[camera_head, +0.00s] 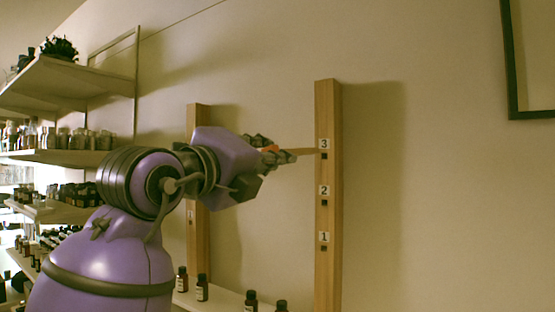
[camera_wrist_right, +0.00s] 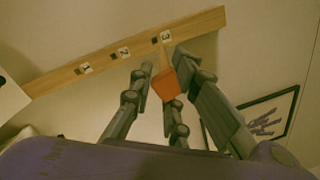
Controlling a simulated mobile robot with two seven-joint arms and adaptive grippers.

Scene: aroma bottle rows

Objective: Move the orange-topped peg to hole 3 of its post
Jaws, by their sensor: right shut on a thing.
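My right gripper (camera_head: 275,151) is shut on the orange-topped peg (camera_head: 300,151), holding it roughly level in the air. In the right wrist view, my right gripper (camera_wrist_right: 168,85) has its fingers around the peg's orange top (camera_wrist_right: 166,84), and the pale shaft points at the post. The wooden post (camera_head: 327,205) carries labels 1, 2 and 3; it also shows in the right wrist view (camera_wrist_right: 60,79). The peg's tip is at the height of hole 3 (camera_head: 324,156), whose dark square shows in the head view. I cannot tell whether the tip touches the post. My left gripper is not in view.
A second wooden post (camera_head: 195,120) stands behind my right arm. Shelves (camera_head: 70,88) with several bottles line the left wall. A low ledge (camera_head: 228,299) holds several dark bottles. A dark frame (camera_head: 512,70) hangs at the right; the wall right of the post is clear.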

